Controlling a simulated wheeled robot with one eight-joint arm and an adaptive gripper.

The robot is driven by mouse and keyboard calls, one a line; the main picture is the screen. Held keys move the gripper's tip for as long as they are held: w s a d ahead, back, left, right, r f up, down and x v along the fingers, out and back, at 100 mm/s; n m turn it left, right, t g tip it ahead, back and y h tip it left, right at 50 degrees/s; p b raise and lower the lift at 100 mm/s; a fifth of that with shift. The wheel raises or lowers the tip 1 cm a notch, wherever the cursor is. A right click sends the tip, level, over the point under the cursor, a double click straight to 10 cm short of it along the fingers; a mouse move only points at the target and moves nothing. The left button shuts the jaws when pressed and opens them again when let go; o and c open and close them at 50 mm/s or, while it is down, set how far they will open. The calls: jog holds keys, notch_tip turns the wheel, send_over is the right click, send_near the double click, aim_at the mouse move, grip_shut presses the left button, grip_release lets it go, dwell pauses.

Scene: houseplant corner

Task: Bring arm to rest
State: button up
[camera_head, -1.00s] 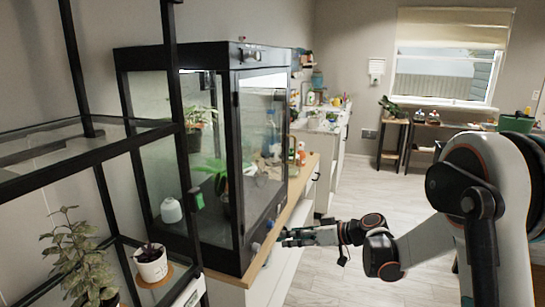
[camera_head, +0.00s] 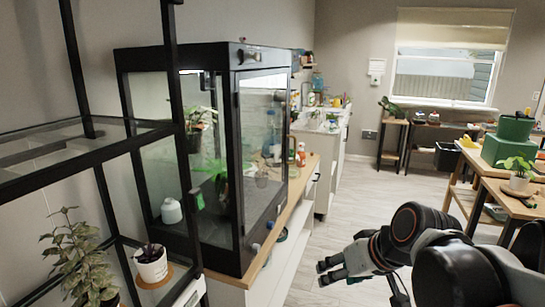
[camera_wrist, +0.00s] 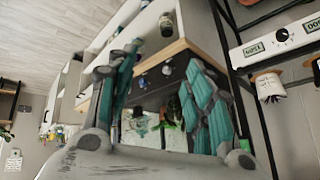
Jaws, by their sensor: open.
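My gripper (camera_head: 329,270) is in the lower middle of the head view, in front of the wooden-topped cabinet and apart from it. Its fingers point left toward the cabinet. In the wrist view my gripper (camera_wrist: 165,95) shows two teal-padded fingers spread apart with nothing between them. My arm is folded low at the right of the head view, its links partly cut off by the bottom edge.
A black-framed glass case (camera_head: 235,160) stands on the wooden-topped cabinet (camera_head: 268,250). A black shelf rack (camera_head: 95,160) with potted plants is at the left. A table (camera_head: 490,185) with a green box (camera_head: 508,148) is at the right. The floor (camera_head: 375,205) between is clear.

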jog(key=s+d+f+m+h, duration=0.1)
jog(key=s+d, duration=0.2)
jog(key=s, duration=0.3)
jog(key=s+d+m+h, duration=0.1)
jog(key=s+d+h, duration=0.1)
jog(key=s, duration=0.3)
jog(key=shift+s+d+f+t, duration=0.35)
jog(key=shift+d+f+t, duration=0.05)
jog(key=shift+d, duration=0.05)
